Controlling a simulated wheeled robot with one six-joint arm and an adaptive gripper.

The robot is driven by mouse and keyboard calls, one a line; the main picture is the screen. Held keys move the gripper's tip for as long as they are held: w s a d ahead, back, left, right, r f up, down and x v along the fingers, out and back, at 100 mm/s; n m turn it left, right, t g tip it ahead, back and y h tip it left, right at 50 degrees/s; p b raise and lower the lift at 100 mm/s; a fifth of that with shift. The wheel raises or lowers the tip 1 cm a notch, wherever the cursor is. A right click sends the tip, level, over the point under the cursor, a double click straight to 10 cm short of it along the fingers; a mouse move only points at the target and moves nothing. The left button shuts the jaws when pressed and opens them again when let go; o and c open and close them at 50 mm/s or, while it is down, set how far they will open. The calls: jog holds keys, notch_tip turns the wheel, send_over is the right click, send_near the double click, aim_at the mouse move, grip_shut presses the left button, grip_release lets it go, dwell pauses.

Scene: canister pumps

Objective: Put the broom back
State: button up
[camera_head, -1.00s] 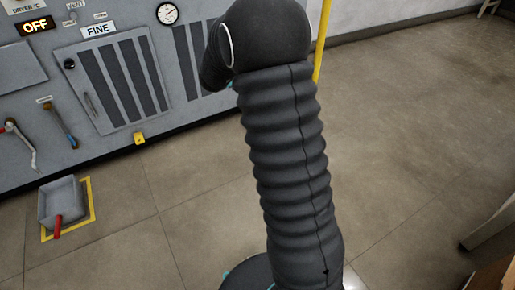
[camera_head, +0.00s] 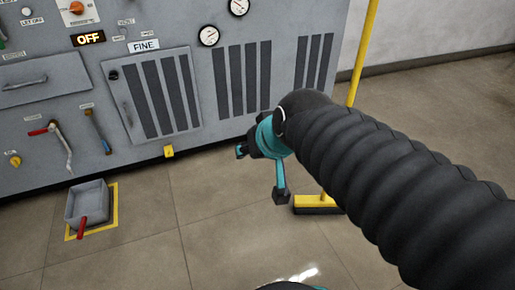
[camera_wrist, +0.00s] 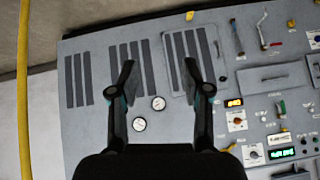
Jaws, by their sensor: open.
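The broom has a long yellow pole (camera_head: 364,50) and a yellow head with dark bristles (camera_head: 315,203). It stands upright or nearly so, its head on the floor, right of the machine's front. My arm hides the lower part of the pole. In the wrist view a yellow pole (camera_wrist: 23,90) runs down the far left edge, apart from my fingers. My gripper (camera_wrist: 160,82) is open and empty, its two dark fingers spread before the grey panel. In the head view my gripper (camera_head: 262,174) is left of the pole and above the broom head.
The grey machine (camera_head: 230,120) with vents, gauges and controls fills the back left. A grey dustpan (camera_head: 87,202) with a red handle lies in a yellow floor outline at left. A small yellow block (camera_head: 168,151) is at the machine's base. The middle floor is clear.

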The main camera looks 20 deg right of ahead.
jog(key=s+d+f+g+h, duration=0.1)
jog(key=s+d+f+g, duration=0.1)
jog(key=s, duration=0.7)
jog(key=shift+f, duration=0.75)
